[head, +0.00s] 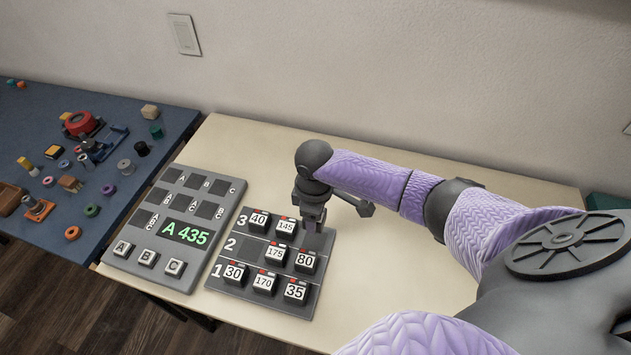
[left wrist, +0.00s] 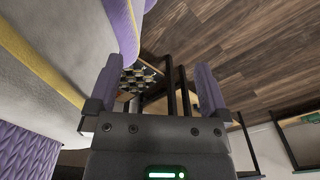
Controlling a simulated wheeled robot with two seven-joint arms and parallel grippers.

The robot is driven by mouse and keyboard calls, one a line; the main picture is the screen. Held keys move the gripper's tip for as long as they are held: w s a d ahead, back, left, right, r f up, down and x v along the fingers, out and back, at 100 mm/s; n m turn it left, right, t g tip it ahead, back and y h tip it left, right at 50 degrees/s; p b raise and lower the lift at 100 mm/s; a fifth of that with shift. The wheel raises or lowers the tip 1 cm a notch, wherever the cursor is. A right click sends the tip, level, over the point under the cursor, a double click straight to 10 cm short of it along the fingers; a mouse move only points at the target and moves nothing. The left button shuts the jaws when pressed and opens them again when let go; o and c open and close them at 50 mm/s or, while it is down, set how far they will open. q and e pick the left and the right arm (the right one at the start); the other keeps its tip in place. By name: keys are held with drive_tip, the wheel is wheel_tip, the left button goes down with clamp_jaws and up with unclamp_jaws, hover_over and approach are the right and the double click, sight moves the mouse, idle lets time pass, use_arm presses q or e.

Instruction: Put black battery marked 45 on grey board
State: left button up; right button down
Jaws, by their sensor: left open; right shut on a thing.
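My right gripper (head: 313,219) points down over the back right corner of the dark grey board (head: 245,247), beside the battery marked 145 (head: 286,226). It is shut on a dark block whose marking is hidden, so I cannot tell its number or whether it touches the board. Other batteries on this board are marked 40 (head: 259,221), 175 (head: 276,254), 80 (head: 305,262), 30 (head: 234,273), 170 (head: 264,284) and 35 (head: 296,292). No marking 45 is readable. My left gripper (left wrist: 156,88) is open and empty in the left wrist view.
A lighter grey panel (head: 213,252) with a green display reading A 435 and keys A, B, C stands left of the board. A blue table (head: 125,190) with many small parts is farther left. The pale table (head: 420,290) is clear on the right.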

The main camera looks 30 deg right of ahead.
drive_tip(key=b, duration=0.5)
hover_over(315, 240)
wheel_tip(315, 240, down, 6)
drive_tip(key=shift+r, duration=0.1)
drive_tip(key=shift+f+b, duration=0.3)
drive_tip(key=shift+b, duration=0.05)
drive_tip(key=shift+f+b, duration=0.2)
drive_tip(key=shift+b, duration=0.1)
use_arm(q)
wheel_tip(315, 240, down, 7)
drive_tip(key=s+a, duration=0.2)
drive_tip(key=shift+s+a+f+g, duration=0.15)
drive_tip(key=shift+s+g, duration=0.1)
drive_tip(key=shift+g, duration=0.05)
drive_tip(key=shift+f, duration=0.1)
use_arm(e)
drive_tip(key=shift+f, duration=0.1)
drive_tip(key=shift+f, duration=0.25)
use_arm(q)
drive_tip(key=shift+w+d+f, duration=0.2)
drive_tip(key=shift+w+d, duration=0.3)
drive_tip(key=shift+d, duration=0.05)
use_arm(e)
drive_tip(key=shift+f, duration=0.1)
